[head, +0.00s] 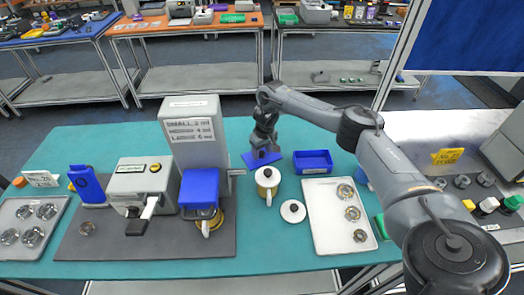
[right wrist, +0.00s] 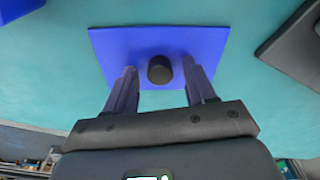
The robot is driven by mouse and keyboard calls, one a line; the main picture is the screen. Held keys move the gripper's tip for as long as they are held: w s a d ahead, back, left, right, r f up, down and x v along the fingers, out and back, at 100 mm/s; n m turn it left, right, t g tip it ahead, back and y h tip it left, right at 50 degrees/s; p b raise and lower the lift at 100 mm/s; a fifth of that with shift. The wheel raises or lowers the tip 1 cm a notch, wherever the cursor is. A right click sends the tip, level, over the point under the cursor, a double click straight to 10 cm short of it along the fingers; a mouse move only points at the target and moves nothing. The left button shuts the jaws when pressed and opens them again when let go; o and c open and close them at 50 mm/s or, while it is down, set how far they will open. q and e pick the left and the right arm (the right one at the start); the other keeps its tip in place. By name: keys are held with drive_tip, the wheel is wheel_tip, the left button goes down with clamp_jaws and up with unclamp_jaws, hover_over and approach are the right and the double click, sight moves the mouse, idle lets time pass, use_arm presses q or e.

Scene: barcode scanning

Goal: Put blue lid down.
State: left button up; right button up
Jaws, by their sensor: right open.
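The blue lid (head: 252,161) is a flat square plate at the back middle of the teal table, left of a small blue bin. It also shows in the right wrist view (right wrist: 205,42), with a black knob (right wrist: 160,70) in its middle. It looks flat on the table. My right gripper (head: 264,148) is over the lid. In the right wrist view my right gripper (right wrist: 159,72) is open, one finger on each side of the knob, with a visible gap to it on both sides. My left gripper is in neither view.
The open blue bin (head: 312,168) is close to the lid's right. A cream pot (head: 267,190) and a round white lid (head: 293,211) are in front. A white tray (head: 325,233) with metal parts is at front right. Grey machines (head: 142,182) fill the left.

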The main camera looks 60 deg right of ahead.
sight(264, 155)
drive_tip(key=shift+r, duration=0.25)
wheel_tip(264, 155, up, 12)
drive_tip(key=s+p, duration=0.1)
drive_tip(key=p, duration=0.5)
drive_tip(key=shift+s+a, duration=0.15)
drive_tip(key=shift+a, duration=0.15)
drive_tip(key=shift+f, duration=0.1)
